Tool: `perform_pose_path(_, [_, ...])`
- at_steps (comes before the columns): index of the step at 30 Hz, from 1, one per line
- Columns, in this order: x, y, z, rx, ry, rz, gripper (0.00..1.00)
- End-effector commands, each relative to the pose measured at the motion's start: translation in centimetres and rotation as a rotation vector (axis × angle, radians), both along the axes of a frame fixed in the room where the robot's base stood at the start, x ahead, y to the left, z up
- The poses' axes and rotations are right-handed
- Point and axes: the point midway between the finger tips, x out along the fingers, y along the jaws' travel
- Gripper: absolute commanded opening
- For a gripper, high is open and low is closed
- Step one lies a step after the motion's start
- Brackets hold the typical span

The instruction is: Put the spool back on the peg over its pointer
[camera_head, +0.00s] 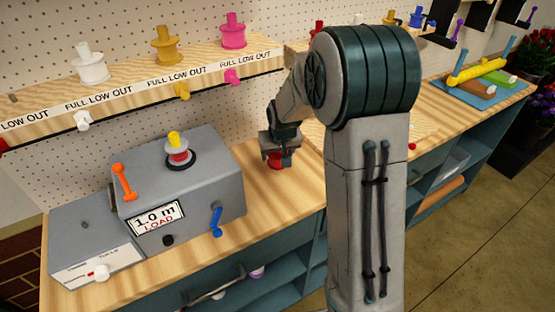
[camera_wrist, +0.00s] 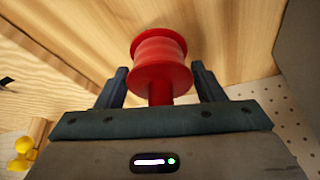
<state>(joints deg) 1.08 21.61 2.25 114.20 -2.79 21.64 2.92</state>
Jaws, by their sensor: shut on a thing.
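My gripper (camera_head: 280,145) is shut on a red spool (camera_head: 275,162), low over the wooden bench. In the wrist view the red spool (camera_wrist: 160,58) sits between the two fingers of my gripper (camera_wrist: 160,82), its flanges beyond the fingertips and its thin red stem between them. A short bare peg (camera_head: 13,98) shows on the shelf at the far left. A red pointer (camera_head: 3,147) shows partly below it, cut by the picture edge. White (camera_head: 90,65), yellow (camera_head: 165,47) and pink (camera_head: 233,33) spools stand on the shelf (camera_head: 130,73).
A grey machine (camera_head: 200,205) reading "1.0 m LOAD" stands on the bench left of my gripper, with a red-and-yellow piece (camera_head: 177,150) on top and an orange lever (camera_head: 123,183). White, yellow and pink pointers hang below the shelf. My arm hides part of the right-hand shelf.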

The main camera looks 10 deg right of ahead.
Motion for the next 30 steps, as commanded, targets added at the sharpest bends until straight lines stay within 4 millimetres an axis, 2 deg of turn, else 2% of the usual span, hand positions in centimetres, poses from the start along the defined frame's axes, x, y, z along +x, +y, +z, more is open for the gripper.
perform_pose_path(3, [-0.1,0.0,-1.9,0.0,0.007,0.0,0.34])
perform_pose_path(6, [-0.1,0.0,-3.0,0.0,0.005,0.0,0.34])
perform_pose_path(19, [-0.1,-0.1,-3.8,0.0,0.001,0.0,0.34])
perform_pose_path(20, [-0.1,-0.1,-3.7,0.0,0.001,0.0,0.67])
perform_pose_path(21, [-0.1,-0.1,-3.6,0.0,0.001,0.0,0.79])
perform_pose_path(22, [-0.1,-0.1,-3.6,0.0,0.001,0.0,0.84])
perform_pose_path(30, [-0.1,-0.1,-3.6,0.0,0.002,0.0,0.84])
